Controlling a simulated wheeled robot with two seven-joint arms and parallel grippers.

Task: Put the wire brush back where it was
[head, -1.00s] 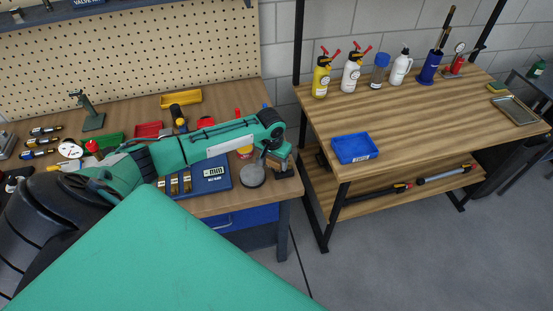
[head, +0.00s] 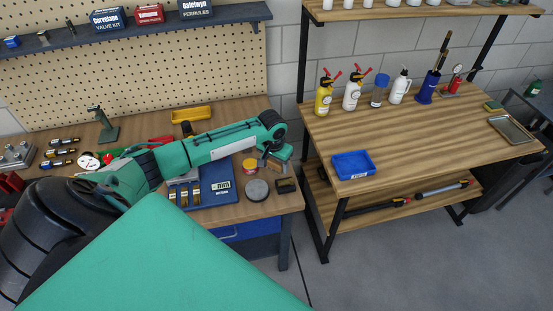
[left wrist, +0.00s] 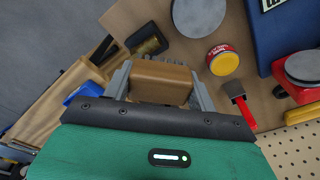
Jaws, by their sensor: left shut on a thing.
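The wire brush shows as a wooden block (left wrist: 160,80) between my left gripper's (left wrist: 160,92) two grey fingers in the left wrist view. Short grey tips, perhaps its bristles, show along its far edge. In the head view the brown block (head: 282,152) is at the end of my left arm, above the right end of the workbench. My left gripper (head: 274,160) is shut on it. The gap between brush and bench top is hard to judge. My right gripper is not in view.
Around the gripper are a yellow-lidded tin (head: 250,165), a grey disc (head: 257,189), a black item (head: 287,186) and a blue case (head: 216,184). The wooden table to the right holds a blue bin (head: 353,164) and several bottles; its middle is clear. A pegboard stands behind the workbench.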

